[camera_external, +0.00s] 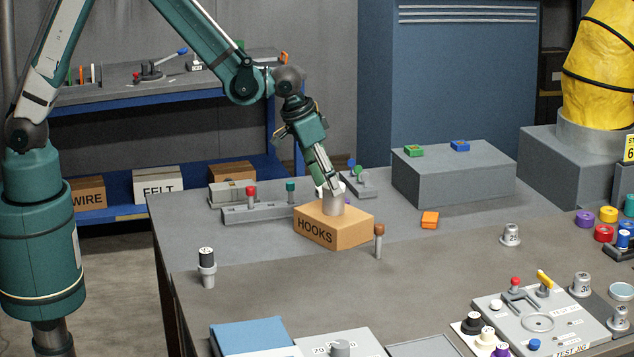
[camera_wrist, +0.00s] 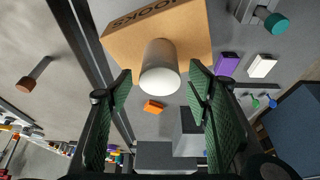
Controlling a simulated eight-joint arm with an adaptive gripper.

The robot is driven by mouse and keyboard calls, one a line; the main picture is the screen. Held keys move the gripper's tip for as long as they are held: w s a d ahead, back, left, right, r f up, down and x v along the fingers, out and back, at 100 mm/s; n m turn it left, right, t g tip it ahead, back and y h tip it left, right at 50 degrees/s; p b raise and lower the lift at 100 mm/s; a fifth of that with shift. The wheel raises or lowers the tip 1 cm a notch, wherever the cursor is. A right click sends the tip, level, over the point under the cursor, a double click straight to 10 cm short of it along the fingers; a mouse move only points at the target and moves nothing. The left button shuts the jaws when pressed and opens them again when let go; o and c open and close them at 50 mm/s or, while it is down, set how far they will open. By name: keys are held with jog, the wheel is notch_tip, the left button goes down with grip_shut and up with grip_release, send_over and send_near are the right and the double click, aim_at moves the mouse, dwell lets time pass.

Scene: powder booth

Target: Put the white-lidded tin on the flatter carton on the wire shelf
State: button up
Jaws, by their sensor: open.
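A grey tin with a pale lid (camera_external: 334,206) stands upright on top of the brown carton marked HOOKS (camera_external: 350,230), on the workbench. In the wrist view the tin (camera_wrist: 158,56) shows its pale round end towards the camera, with the carton (camera_wrist: 190,30) behind it. My gripper (camera_external: 330,186) is at the top of the tin, pointing down at a slant. In the wrist view its green-padded fingers (camera_wrist: 160,84) are spread wide, with the tin's lid between and beyond the tips. I cannot tell any contact. No wire shelf is clearly recognisable.
Cartons marked WIRE (camera_external: 88,192) and FELT (camera_external: 158,184) and another carton (camera_external: 232,172) sit on a low blue shelf behind. A brown-topped peg (camera_external: 379,240) and an orange block (camera_external: 430,220) stand near the HOOKS carton. A large grey block (camera_external: 455,180) is at right.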

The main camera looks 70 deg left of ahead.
jog(key=v, duration=0.8)
jog(key=shift+r, duration=0.2)
dwell(0.3)
jog(key=shift+s, duration=0.1)
jog(key=s+a+r+t, duration=0.1)
jog(key=s+a+r, duration=0.5)
jog(key=s+r, duration=0.15)
jog(key=s+a+r, duration=0.5)
jog(key=s+r, duration=0.1)
jog(key=s, duration=0.3)
jog(key=s+a, duration=0.3)
jog(key=s, duration=0.7)
jog(key=s+a+r+t, duration=0.1)
jog(key=s+a, duration=0.3)
jog(key=s, duration=0.6)
jog(key=shift+t, duration=0.3)
